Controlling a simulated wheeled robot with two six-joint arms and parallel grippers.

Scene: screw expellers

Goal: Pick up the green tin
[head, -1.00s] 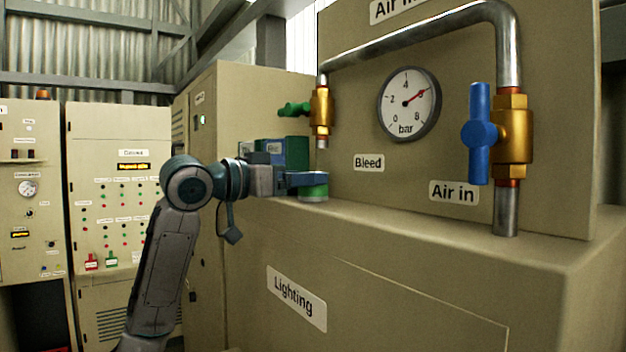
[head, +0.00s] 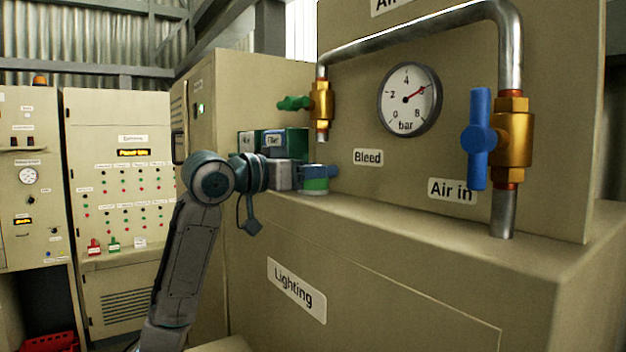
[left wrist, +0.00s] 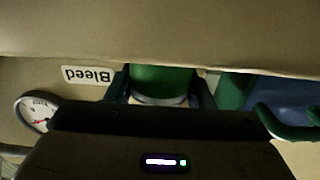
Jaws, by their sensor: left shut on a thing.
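The green tin (head: 314,186) is a short cylinder with a green band and pale rim, on the cabinet's ledge below the bleed valve. My left gripper (head: 318,171) is shut on it from the left, with a finger across its upper part. In the left wrist view the tin (left wrist: 162,82) sits between the two fingers (left wrist: 160,92), one on each side. Whether the tin's base touches the ledge is hard to tell. My right gripper is not in view.
Green and blue boxes (head: 285,142) stand behind the gripper. The green-handled bleed valve (head: 321,103) hangs just above the tin. A pressure gauge (head: 409,100) and a blue-handled air valve (head: 479,139) are to the right. The ledge (head: 400,215) right of the tin is clear.

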